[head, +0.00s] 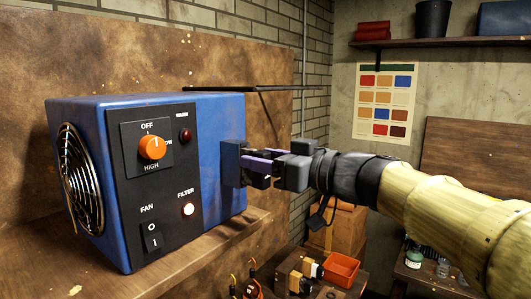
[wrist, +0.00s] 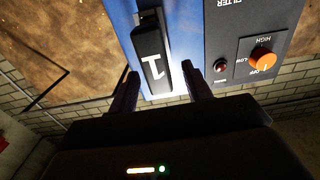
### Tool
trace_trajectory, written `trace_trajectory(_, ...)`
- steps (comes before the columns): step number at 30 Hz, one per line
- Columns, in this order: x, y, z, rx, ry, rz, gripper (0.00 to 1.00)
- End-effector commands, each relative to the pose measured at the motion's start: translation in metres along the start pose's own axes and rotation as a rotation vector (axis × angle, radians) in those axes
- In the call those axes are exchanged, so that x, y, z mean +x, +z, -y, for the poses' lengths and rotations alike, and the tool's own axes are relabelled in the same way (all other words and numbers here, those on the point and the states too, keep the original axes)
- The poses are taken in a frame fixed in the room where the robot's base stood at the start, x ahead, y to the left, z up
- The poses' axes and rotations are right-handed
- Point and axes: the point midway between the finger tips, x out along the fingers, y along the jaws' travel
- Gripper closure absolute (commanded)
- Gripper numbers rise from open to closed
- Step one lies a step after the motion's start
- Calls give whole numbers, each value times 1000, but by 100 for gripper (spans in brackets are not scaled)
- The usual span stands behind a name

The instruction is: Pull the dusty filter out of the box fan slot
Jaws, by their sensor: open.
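The blue box fan (head: 222,135) stands on a wooden shelf, and its side also shows in the wrist view (wrist: 122,20). A black block-like handle (head: 231,163) sticks out of its right side. My gripper (head: 254,170) is open at this side. In the wrist view its two fingers (wrist: 160,80) point at the handle, one on each side. I cannot tell whether they touch it.
The fan's front panel (head: 155,185) has an orange knob (head: 152,147), a lit filter lamp (head: 188,210) and a rocker switch (head: 151,238). The wooden shelf (head: 185,255) runs under the fan. A dark thin rod (head: 262,88) extends behind it. An orange bin (head: 341,269) stands lower right.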

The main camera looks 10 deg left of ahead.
Motion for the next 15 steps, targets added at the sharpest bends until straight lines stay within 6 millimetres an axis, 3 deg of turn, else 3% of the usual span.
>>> trace_trajectory(10, 5, 0, 0, 0, 1, 0, 51)
trace_trajectory(15, 5, 0, 0, 0, 1, 0, 82)
